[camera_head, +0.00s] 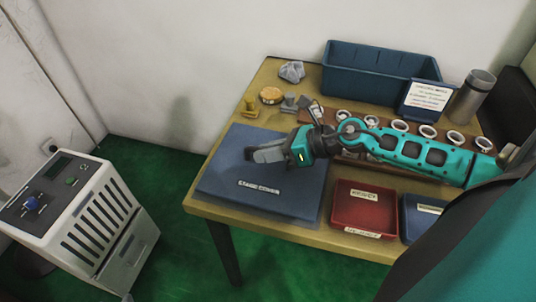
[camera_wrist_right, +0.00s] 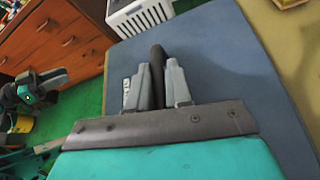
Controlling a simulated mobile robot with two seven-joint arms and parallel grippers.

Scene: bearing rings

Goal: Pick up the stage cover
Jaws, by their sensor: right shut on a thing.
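The stage cover (camera_head: 235,197) is a flat, dark blue panel with a white label on its front edge. It lies on the left part of the table; I see no clear gap under it. My right gripper (camera_head: 262,154) reaches over it from the right. In the right wrist view, the right gripper (camera_wrist_right: 157,85) has its grey fingers on both sides of the cover's dark upright handle (camera_wrist_right: 157,58), shut on it. The cover's surface (camera_wrist_right: 225,65) spreads around the fingers. What seems to be my left gripper (camera_wrist_right: 38,90) shows small at the left; its jaws are unclear.
A red tray (camera_head: 363,207) and a blue tray (camera_head: 412,222) stand right of the cover. Behind are a rack of white rings (camera_head: 427,131), a blue bin (camera_head: 370,72), a metal cylinder (camera_head: 473,97) and small parts (camera_head: 271,95). A white machine (camera_head: 95,225) stands on the floor left.

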